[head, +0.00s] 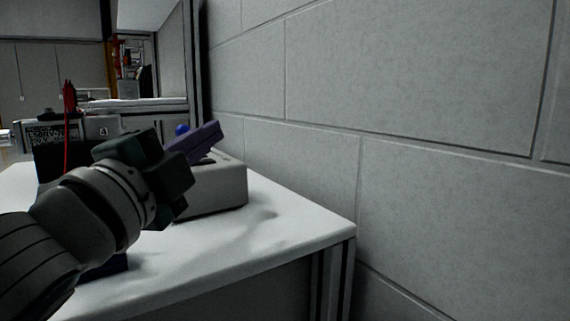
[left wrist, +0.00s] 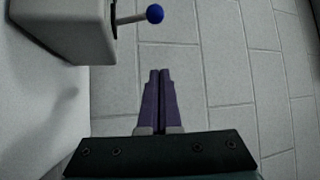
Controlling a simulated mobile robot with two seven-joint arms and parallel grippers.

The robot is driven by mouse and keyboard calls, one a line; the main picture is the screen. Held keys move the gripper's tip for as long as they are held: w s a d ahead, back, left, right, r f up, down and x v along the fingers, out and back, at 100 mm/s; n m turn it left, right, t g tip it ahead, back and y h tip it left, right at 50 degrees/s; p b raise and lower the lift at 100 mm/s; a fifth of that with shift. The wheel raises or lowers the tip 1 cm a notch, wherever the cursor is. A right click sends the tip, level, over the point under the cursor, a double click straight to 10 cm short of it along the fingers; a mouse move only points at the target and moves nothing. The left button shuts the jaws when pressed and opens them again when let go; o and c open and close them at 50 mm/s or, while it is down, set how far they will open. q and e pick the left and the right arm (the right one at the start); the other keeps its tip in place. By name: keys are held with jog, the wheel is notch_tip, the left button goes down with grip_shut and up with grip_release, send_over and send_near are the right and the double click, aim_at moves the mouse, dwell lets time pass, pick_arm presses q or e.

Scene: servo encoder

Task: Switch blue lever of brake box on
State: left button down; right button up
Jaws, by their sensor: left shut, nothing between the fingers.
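The brake box (head: 222,187) is a pale grey box on the white table, partly hidden behind my left gripper in the head view. It also shows at the top left of the left wrist view (left wrist: 72,28). Its lever has a blue ball knob (head: 182,129), which shows just behind my gripper. In the left wrist view, the blue knob (left wrist: 155,14) sits on a thin rod sticking out sideways from the box. My left gripper (head: 217,129) has purple fingers that are shut and empty. In the left wrist view, the fingertips (left wrist: 160,72) are apart from the knob, with a gap between.
The white table (head: 290,225) has bare surface to the right of the box. A grey block wall (head: 430,120) stands close on the right. A dark device (head: 50,140) with a red probe and lead (head: 69,98) stands at the left.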

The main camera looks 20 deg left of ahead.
pick_arm(q)
jog(key=s+f, duration=0.1)
jog(key=s, duration=0.2)
jog(key=s+f+b, duration=0.1)
jog(key=shift+s+d+f, duration=0.1)
jog(key=shift+s+f, duration=0.2)
jog(key=shift+s, duration=0.25)
pick_arm(e)
jog(key=shift+a+f, duration=0.35)
jog(key=shift+f, duration=0.35)
jog(key=shift+r, duration=0.1)
pick_arm(q)
jog(key=s+d+r+n+g+p, duration=0.2)
jog(key=s+r+n+g+p, duration=0.4)
jog(key=s+g+p, duration=0.7)
jog(key=s+d+r+n+g+p, duration=0.1)
jog(key=s+r+n+g+p, duration=0.5)
jog(key=p, duration=1.3)
notch_tip(320, 180, up, 31)
jog(key=s+n+t+p, duration=0.1)
jog(key=t+p, duration=0.1)
jog(key=p, duration=3.1)
jog(key=shift+s+n+h, duration=0.3)
jog(key=shift+s, duration=0.1)
pick_arm(e)
notch_tip(320, 180, up, 65)
